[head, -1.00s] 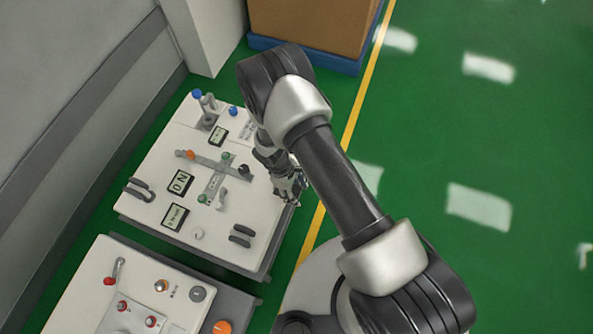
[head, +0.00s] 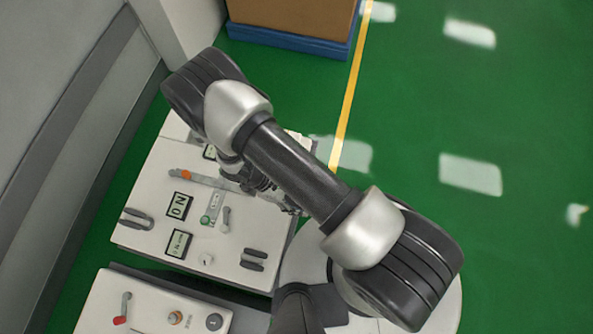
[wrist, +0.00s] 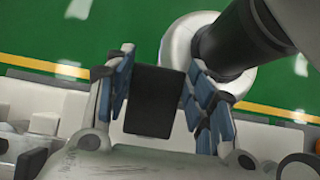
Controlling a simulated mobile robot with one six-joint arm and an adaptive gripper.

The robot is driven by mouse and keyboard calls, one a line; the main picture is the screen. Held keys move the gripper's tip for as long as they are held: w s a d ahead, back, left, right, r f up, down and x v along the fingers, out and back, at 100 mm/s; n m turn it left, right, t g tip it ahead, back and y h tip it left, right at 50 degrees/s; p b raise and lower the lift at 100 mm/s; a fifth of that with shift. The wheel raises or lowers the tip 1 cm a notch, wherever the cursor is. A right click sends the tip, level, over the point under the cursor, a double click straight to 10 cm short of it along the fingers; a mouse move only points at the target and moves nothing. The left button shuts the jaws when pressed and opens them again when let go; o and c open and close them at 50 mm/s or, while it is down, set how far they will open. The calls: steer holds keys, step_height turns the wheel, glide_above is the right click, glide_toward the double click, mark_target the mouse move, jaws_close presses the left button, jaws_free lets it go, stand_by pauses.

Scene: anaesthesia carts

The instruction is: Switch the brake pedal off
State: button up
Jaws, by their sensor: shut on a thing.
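In the wrist view a black rectangular pad, which I take for the brake pedal (wrist: 155,100), lies between the blue-padded fingers of my gripper (wrist: 160,95). The gripper is shut on it, with a finger along each side. The frame does not show whether the pedal is on or off. In the head view my gripper (head: 272,190) is at the right edge of the white cart panel (head: 160,215), partly behind my arm. The pedal is hidden there.
The panel carries displays (head: 179,206), an orange-ended lever (head: 195,176) and black handles (head: 253,259). A second cart (head: 150,305) stands close in front. A grey wall is at left and a brown box (head: 290,18) at the back. Green floor at right is clear.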

steer(key=o, duration=1.5)
steer(key=v, duration=1.2)
